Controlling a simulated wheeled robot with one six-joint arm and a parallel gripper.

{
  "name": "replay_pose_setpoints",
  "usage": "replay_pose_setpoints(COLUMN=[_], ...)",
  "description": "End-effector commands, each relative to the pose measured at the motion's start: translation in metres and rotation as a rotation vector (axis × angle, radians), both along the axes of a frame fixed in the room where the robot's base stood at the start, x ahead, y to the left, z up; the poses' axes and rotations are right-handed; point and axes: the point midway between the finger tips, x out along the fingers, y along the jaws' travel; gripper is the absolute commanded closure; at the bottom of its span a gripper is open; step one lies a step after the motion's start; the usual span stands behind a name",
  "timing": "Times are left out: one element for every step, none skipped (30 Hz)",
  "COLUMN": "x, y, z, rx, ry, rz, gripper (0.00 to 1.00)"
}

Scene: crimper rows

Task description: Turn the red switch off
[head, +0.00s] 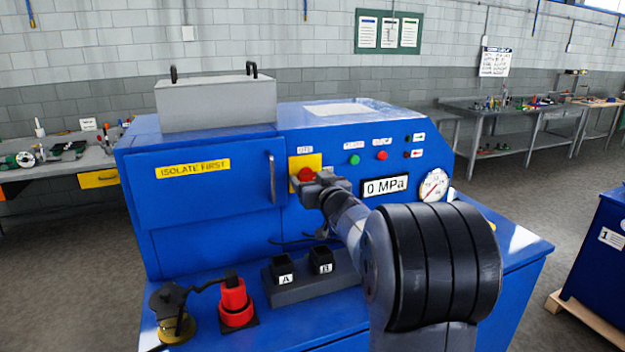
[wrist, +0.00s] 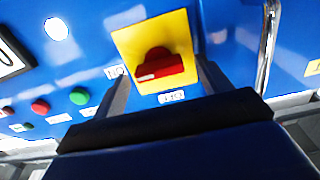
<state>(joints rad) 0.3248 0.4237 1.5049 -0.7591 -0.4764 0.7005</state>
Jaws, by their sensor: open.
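The red switch (head: 306,174) is a rotary knob on a yellow plate (head: 305,159) on the blue machine's front. In the wrist view the red switch (wrist: 158,67) shows clearly, its bar handle lying roughly sideways. The white mark on the bar is at its left end, towards the small label (wrist: 115,71) left of the plate. Another label (wrist: 171,97) sits below the plate there; the lettering is hard to read. My gripper (wrist: 164,72) is open, one finger on each side of the switch, with no clear contact. In the head view my gripper (head: 314,184) partly covers the switch and plate.
A door handle (head: 271,178) stands left of the switch. Green (head: 354,160) and red (head: 381,156) buttons, a 0 MPa display (head: 385,187) and a gauge (head: 433,185) are to the right. Sockets A and B (head: 322,262) and a red plug (head: 235,302) sit on the ledge below.

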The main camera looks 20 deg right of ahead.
Motion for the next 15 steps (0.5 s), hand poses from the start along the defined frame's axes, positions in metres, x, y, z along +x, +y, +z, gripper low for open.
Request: replay_pose_setpoints(x=[-0.0001, -0.0001, -0.0001, -0.0001, -0.0002, -0.0002, -0.0002, -0.0002, -0.0003, -0.0003, -0.0003, -0.0003, -0.0003, -0.0003, -0.0003], y=[0.0, 0.0, 0.0, 0.0, 0.0, 0.0, 0.0, 0.0, 0.0, 0.0, 0.0, 0.0, 0.0, 0.0, 0.0], z=[-0.0001, -0.0001, -0.0001, -0.0001, -0.0001, -0.0001, -0.0001, -0.0001, -0.0001, -0.0001, -0.0001, -0.0001, -0.0001, -0.0001, -0.0001], rx=[0.0, 0.0, 0.0, 0.0, 0.0, 0.0, 0.0, 0.0, 0.0, 0.0, 0.0, 0.0, 0.0, 0.0, 0.0], ry=[0.0, 0.0, 0.0, 0.0, 0.0, 0.0, 0.0, 0.0, 0.0, 0.0, 0.0, 0.0, 0.0, 0.0, 0.0], rz=[0.0, 0.0, 0.0, 0.0, 0.0, 0.0, 0.0, 0.0, 0.0, 0.0, 0.0, 0.0, 0.0, 0.0, 0.0], gripper=[0.27, 0.27, 0.27, 0.3, 0.32, 0.35, 0.38, 0.4, 0.44, 0.46, 0.49, 0.52, 0.54, 0.57, 0.6])
